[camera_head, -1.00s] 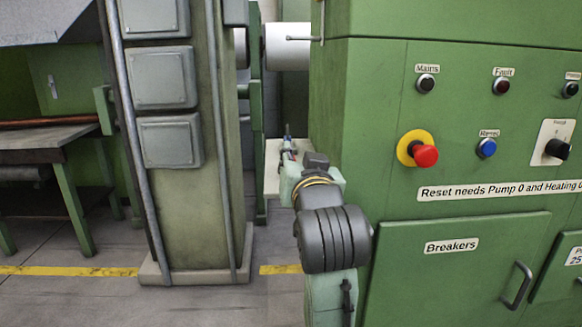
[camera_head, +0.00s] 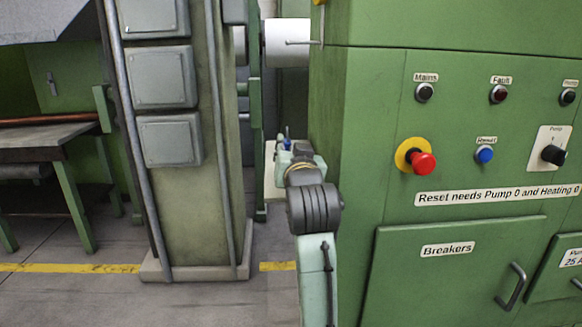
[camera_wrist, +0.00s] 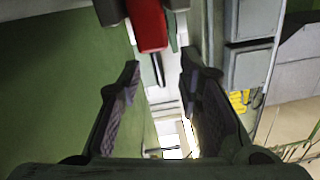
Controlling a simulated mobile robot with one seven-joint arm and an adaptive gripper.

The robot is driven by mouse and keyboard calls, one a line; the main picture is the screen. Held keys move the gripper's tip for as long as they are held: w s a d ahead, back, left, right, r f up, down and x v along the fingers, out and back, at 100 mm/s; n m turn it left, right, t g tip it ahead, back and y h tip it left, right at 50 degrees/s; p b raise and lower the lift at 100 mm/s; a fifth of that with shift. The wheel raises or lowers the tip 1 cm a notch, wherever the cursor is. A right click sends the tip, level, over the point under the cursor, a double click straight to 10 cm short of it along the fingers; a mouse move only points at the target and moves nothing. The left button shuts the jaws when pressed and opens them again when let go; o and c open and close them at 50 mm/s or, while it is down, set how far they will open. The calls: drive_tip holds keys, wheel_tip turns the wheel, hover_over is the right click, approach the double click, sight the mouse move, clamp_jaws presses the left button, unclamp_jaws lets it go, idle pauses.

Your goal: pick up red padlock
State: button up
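A red block-shaped thing (camera_wrist: 149,24), likely the red padlock, shows at the top of the wrist view, with dark parts beside it. Its upper part is cut off by the frame edge. The red thing lies just past the fingertips in the picture; I cannot tell the depth gap. In the head view my arm hides the gripper, and no padlock can be made out there.
A green control cabinet (camera_head: 345,150) stands close to the right of my arm, with a red emergency button (camera_head: 423,163) jutting out. A grey-green pillar with boxes (camera_head: 185,210) stands to the left. A pale ledge (camera_head: 270,180) lies behind my arm.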

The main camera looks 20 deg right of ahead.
clamp_jaws()
idle(0.4)
idle(0.4)
drive_tip(key=shift+r, duration=0.5)
drive_tip(key=r, duration=0.1)
drive_tip(key=r+b, duration=0.1)
drive_tip(key=shift+s+a+r, duration=0.25)
drive_tip(key=shift+a+r, duration=0.05)
drive_tip(key=s+a+r+b, duration=0.1)
drive_tip(key=s+a+b, duration=0.1)
drive_tip(key=s+a, duration=0.7)
drive_tip(key=v, duration=0.3)
drive_tip(key=shift+r+b, duration=0.2)
drive_tip(key=shift+b, duration=0.15)
